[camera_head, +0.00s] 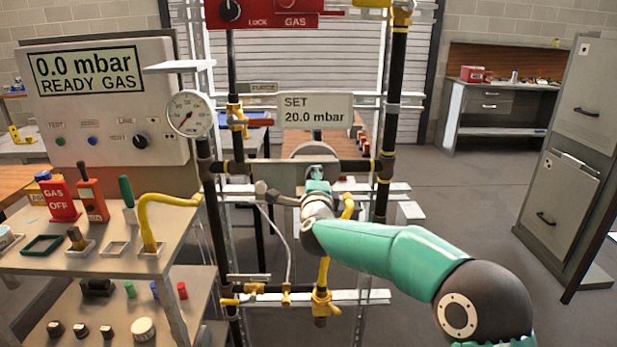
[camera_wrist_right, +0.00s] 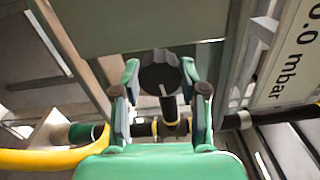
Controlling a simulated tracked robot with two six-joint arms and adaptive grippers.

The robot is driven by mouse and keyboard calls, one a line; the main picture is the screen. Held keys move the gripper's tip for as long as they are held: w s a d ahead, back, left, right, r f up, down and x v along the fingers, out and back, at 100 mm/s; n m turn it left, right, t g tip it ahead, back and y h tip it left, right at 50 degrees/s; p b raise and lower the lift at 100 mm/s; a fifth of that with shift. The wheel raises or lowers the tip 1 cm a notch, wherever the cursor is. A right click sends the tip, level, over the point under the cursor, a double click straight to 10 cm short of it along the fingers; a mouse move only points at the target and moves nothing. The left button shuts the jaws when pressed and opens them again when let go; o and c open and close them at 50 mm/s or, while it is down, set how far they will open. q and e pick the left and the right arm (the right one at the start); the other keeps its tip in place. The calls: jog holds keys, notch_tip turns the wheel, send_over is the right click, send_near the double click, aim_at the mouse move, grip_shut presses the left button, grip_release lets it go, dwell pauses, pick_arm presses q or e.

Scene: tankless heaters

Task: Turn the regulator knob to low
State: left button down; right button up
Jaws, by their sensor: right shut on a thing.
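The dark round regulator knob (camera_wrist_right: 159,72) shows in the right wrist view, with a short pale pointer line on its face. My right gripper (camera_wrist_right: 160,82) is shut on it, with its green and grey fingers on both sides. In the head view my right gripper (camera_head: 317,180) is in front of the grey regulator body (camera_head: 277,177) on the pipe frame, and the knob is hidden there. A sign above reads SET 20.0 mbar (camera_head: 316,111). My left gripper is not in view.
A round gauge (camera_head: 189,114) and a panel reading 0.0 mbar READY GAS (camera_head: 107,103) stand at left. A yellow hose (camera_head: 146,222) rises by the shelf (camera_head: 97,262) of small parts. Black pipes (camera_head: 389,160) flank the regulator. Floor at right is open.

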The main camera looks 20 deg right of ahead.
jog(key=n, duration=0.2)
jog(key=n+p, duration=0.1)
jog(key=n, duration=0.1)
jog(key=shift+f+n+p, duration=0.2)
jog(key=shift+n+p, duration=0.1)
jog(key=n+p, duration=0.1)
jog(key=n, duration=0.2)
jog(key=shift+r+n+p, duration=0.1)
jog(key=shift+n+p, duration=0.2)
jog(key=shift+p, duration=0.05)
jog(key=n+p, duration=0.2)
jog(key=n, duration=0.2)
jog(key=shift+r+n+p, duration=0.1)
jog(key=shift+n+p, duration=0.6)
jog(key=shift+n, duration=1.2)
jog(key=o, duration=0.7)
jog(key=shift+o, duration=0.8)
jog(key=shift+w, duration=0.15)
